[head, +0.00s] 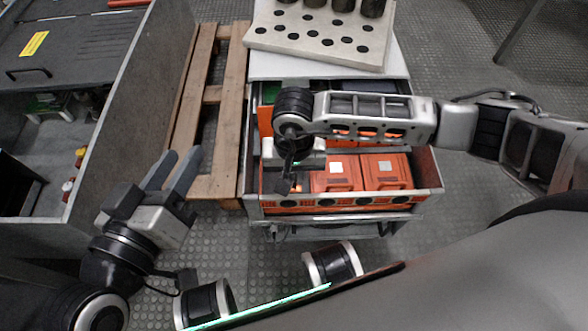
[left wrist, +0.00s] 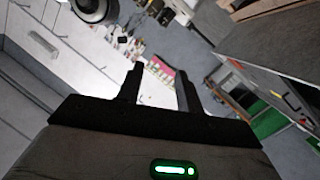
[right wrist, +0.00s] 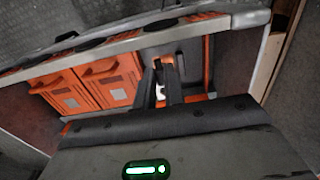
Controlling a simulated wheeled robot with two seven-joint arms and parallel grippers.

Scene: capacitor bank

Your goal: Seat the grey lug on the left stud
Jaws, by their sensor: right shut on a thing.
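My right gripper (head: 286,182) hangs over the left part of the open drawer, fingers down. The orange capacitor units (head: 336,173) sit in the drawer to the right of this gripper. I cannot make out the left stud in any view; the right gripper and arm cover part of the drawer. My left gripper (head: 178,165) is open and empty, left of the drawer.
The drawer's front rim (head: 350,201) has several dark round openings. A pale block with holes (head: 300,40) stands on the white top behind. A wooden pallet (head: 212,95) lies to the left, beside a grey bin wall (head: 120,105). Floor is clear at right.

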